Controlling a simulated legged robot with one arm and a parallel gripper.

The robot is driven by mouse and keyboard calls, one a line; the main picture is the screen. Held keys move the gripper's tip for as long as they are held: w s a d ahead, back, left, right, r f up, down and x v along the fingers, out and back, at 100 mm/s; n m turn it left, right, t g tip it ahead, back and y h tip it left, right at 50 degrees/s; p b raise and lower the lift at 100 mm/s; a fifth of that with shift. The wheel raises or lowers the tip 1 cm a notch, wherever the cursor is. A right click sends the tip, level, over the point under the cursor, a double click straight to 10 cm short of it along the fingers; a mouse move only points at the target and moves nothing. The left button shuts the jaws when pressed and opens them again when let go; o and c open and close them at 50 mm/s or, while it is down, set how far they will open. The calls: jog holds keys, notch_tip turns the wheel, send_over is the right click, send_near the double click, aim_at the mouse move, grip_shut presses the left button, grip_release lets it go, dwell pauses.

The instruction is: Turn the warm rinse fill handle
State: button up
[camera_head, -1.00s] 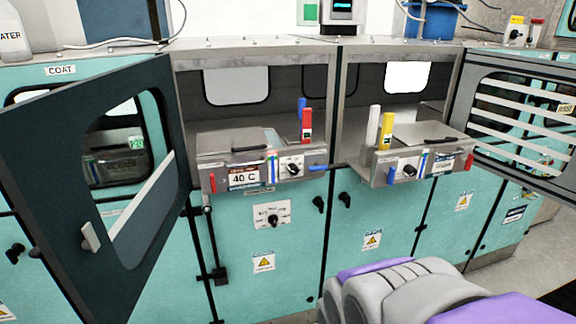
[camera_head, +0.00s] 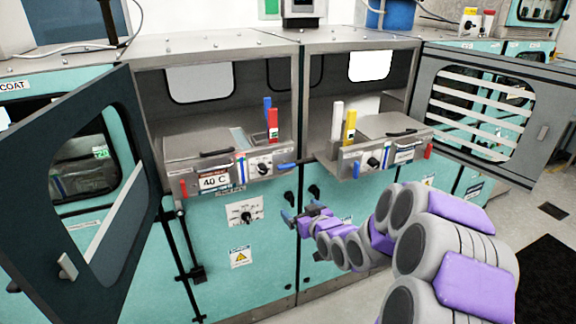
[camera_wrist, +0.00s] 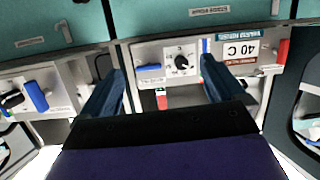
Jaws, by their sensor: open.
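The left module (camera_head: 205,147), with a 40 C label (camera_head: 213,181), has a red lever (camera_head: 183,188) at its front left and a blue lever (camera_head: 285,166) at its front right. I cannot read which handle is marked warm rinse fill. My gripper (camera_head: 291,217) is open and empty, below the blue lever and apart from it in the head view. The upside-down wrist view shows the blue lever (camera_wrist: 149,69), a dial (camera_wrist: 183,62) and the red lever (camera_wrist: 283,52) beyond the fingers (camera_wrist: 160,85).
The right module (camera_head: 395,135) has its own blue lever (camera_head: 356,168) and red lever (camera_head: 428,151). Upright red (camera_head: 272,124) and yellow (camera_head: 349,126) handles stand behind the fronts. Open doors flank the bays at left (camera_head: 88,185) and right (camera_head: 487,112). A lower panel carries a dial (camera_head: 245,214).

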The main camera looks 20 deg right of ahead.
jog(key=w+d+r+t, duration=0.1)
jog(key=d+r+t, duration=0.1)
jog(key=d+t, duration=0.1)
jog(key=b, duration=0.1)
send_near(288, 168)
jog(key=shift+m, duration=0.4)
jog(key=w, duration=0.9)
jog(key=shift+w+a+f, duration=0.1)
jog(key=shift+w+a, duration=0.2)
jog(key=shift+a, duration=0.05)
jog(key=c, duration=1)
jog(key=shift+c, duration=0.2)
